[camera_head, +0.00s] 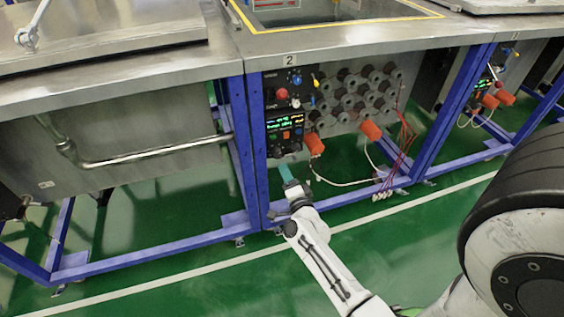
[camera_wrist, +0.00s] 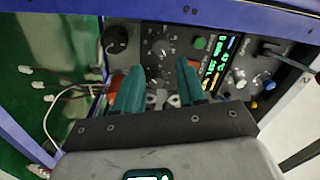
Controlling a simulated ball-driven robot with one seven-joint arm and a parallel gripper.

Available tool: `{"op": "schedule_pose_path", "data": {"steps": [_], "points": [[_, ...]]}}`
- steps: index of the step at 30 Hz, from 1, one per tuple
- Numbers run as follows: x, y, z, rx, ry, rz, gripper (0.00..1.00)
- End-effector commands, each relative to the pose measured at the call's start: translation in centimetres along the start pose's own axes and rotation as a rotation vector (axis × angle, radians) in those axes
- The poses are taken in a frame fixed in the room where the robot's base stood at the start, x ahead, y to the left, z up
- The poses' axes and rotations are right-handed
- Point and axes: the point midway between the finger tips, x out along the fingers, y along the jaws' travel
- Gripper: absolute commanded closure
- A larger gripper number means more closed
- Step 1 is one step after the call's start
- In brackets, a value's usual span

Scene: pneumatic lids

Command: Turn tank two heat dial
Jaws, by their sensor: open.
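Tank two (camera_head: 330,45), marked with a "2" plate, has a black control panel (camera_head: 268,130) under its left front edge. Small dark dials (camera_head: 277,152) sit at the panel's bottom. In the wrist view the panel appears sideways, with a dark dial with a white scale (camera_wrist: 160,47) and a round black knob (camera_wrist: 115,40) left of it. I cannot tell which is the heat dial. My gripper (camera_head: 287,175) is just below the panel. Its teal fingers are open and empty in the wrist view (camera_wrist: 158,68), pointing at the scaled dial, apparently short of it.
Orange plugs (camera_head: 370,130) with cables (camera_head: 345,182) and red wires hang to the right. In the wrist view a lit display (camera_wrist: 212,62) and a green button (camera_wrist: 200,43) lie right of the scaled dial.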

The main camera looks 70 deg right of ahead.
Motion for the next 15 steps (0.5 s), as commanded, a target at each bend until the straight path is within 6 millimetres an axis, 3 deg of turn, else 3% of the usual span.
{"op": "schedule_pose_path", "data": {"steps": [6, 15], "points": [[-2.6, 0.0, 0.0, 0.0, -0.001, 0.0, 0.6], [-3.0, 0.0, 0.0, 0.001, 0.0, -0.001, 0.6]]}}
